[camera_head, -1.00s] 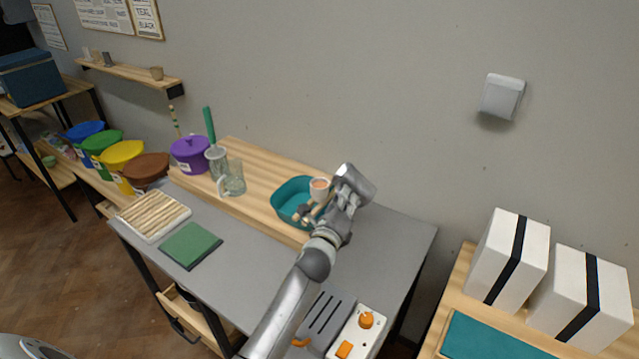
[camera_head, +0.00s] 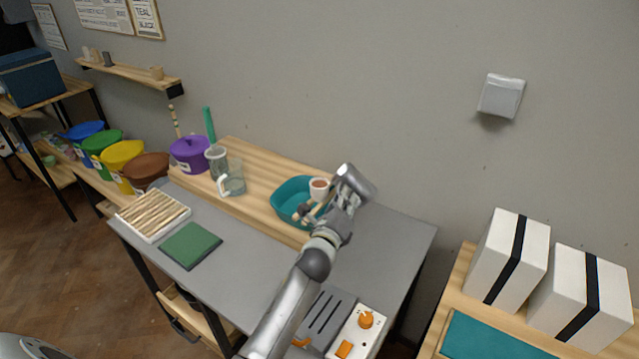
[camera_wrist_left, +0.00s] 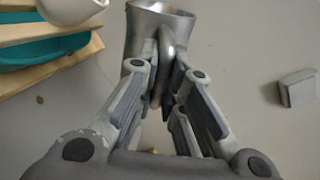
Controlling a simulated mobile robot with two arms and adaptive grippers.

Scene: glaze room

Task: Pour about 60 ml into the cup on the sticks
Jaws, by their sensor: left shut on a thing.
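A small white cup (camera_head: 319,188) with a reddish-brown inside stands at the right side of a teal basin (camera_head: 283,199). Pale wooden sticks (camera_head: 303,213) show by the basin; the cup's contact with them is hidden. My left gripper (camera_head: 343,206) is shut on the handle of a grey metal jug (camera_head: 355,182), tilted just right of the cup. The jug (camera_wrist_left: 150,22) also shows in the left wrist view, with the gripper (camera_wrist_left: 163,85) around its handle and the white cup (camera_wrist_left: 68,10) at upper left. The jug's contents are hidden. My right gripper is not in view.
A glass jug (camera_head: 234,183) stands on the wooden board (camera_head: 262,180) left of the basin. A ribbed tray (camera_head: 152,214) and green pad (camera_head: 190,246) lie at the table's left. An orange-knobbed device (camera_head: 357,335) is at the front. The grey tabletop (camera_head: 255,262) is clear in the middle.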

